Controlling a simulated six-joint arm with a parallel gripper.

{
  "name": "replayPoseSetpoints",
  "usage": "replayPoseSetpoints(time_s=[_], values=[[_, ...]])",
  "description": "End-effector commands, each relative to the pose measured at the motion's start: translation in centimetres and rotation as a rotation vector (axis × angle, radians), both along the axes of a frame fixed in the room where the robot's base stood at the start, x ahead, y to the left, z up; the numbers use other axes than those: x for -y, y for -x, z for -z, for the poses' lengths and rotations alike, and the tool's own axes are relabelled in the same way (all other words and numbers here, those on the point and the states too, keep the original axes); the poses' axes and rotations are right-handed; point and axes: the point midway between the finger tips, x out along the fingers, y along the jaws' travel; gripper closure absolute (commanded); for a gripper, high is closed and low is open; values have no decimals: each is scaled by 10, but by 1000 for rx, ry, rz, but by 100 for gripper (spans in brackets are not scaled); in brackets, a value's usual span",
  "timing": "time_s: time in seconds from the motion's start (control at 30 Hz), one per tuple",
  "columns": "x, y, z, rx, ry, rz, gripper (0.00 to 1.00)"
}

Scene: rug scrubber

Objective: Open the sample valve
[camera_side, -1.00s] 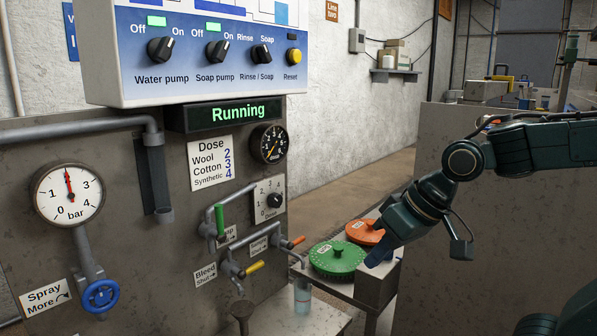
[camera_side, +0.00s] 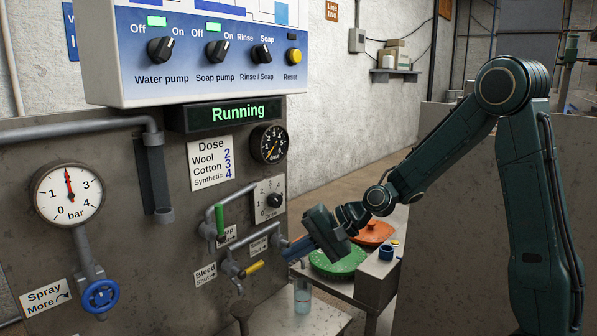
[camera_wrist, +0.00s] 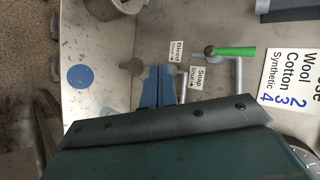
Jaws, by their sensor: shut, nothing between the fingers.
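The sample valve's grey body (camera_side: 277,241) is on the pipe to the right of its small label (camera_side: 258,246) on the machine's front. Its orange handle is hidden behind my gripper in the side view, so I cannot tell its position. In the wrist view the shut blue fingers (camera_wrist: 158,87) cover the valve area. A clear beaker (camera_side: 302,297) stands below.
The yellow bleed handle (camera_side: 254,267) and green soap handle (camera_side: 220,219) are close by on the left. A grey block (camera_side: 375,281) stands to the right.

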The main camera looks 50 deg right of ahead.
Motion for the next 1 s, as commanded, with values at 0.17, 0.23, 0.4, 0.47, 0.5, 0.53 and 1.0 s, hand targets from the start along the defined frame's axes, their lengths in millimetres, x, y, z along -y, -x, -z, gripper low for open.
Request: replayPoseSetpoints(time_s=[0.17, 0.23, 0.4, 0.47, 0.5, 0.53, 1.0], values=[[19, -25, 20, -25, -206, 137, 100], [27, -33, 28, -33, -290, 193, 100], [51, -51, 47, -52, -498, 334, 100], [61, -57, 54, -58, -574, 387, 100], [68, -60, 59, -62, -623, 421, 100], [73, -62, 63, -66, -662, 449, 100], [171, -69, 140, -89, -1276, 891, 100]])
